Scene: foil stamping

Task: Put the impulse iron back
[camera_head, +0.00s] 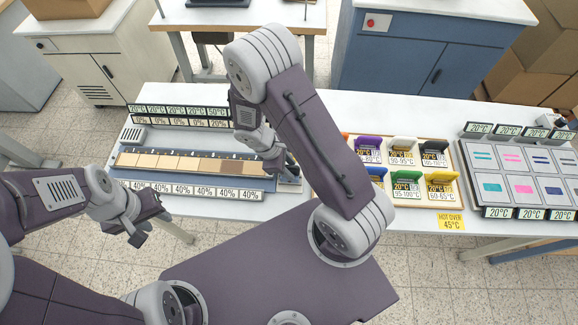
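Orange and blue ones are partly hidden by my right arm. I cannot tell which is the impulse iron. My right gripper (279,158) is over the right end of a long strip holder (135,159); its fingers are small and dark, and nothing clear shows in them. My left gripper (150,226) is open and empty off the table's front left edge.
The strip holder carries a row of tan to brown swatches (180,162) between rows of percent and temperature displays. A panel of coloured stamp plates (491,187) is at the right. A yellow "HOT OVER 45°C" sign (451,223) is at the front edge. Cabinets stand behind.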

